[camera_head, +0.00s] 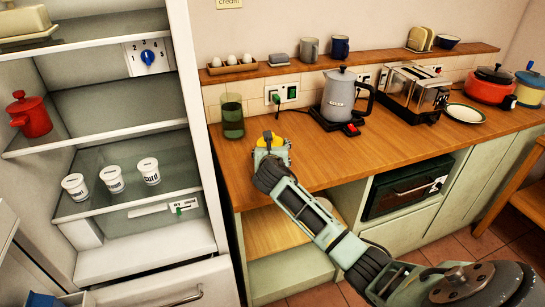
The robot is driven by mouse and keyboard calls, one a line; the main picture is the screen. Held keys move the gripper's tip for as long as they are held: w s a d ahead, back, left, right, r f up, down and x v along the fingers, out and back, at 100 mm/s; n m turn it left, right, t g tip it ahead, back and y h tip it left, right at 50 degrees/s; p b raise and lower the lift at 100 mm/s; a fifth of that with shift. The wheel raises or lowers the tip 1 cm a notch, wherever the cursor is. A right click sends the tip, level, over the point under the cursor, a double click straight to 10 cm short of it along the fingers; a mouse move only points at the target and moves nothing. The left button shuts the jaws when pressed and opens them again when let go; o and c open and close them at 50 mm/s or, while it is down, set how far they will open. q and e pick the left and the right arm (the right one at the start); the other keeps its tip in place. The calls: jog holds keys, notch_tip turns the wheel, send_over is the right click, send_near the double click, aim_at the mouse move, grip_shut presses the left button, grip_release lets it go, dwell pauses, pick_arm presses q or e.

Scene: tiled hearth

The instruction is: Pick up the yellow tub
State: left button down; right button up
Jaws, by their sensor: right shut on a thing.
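My right gripper (271,149) reaches up from the lower right to the left end of the wooden counter. It is shut on the yellow tub (268,141). Only a small yellow part of the tub shows between the fingers; the rest is hidden by the gripper. I cannot tell whether the tub touches the counter or is lifted off it. My left gripper is not in view.
A green glass jar (232,118) stands just left of the right gripper. A grey kettle (339,95) and a toaster (411,90) stand farther right on the counter (320,160). The open fridge (110,100) with white tubs (112,179) is at left.

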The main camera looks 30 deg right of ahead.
jog(key=c, duration=0.7)
jog(key=shift+r, duration=0.1)
jog(key=shift+r, duration=0.15)
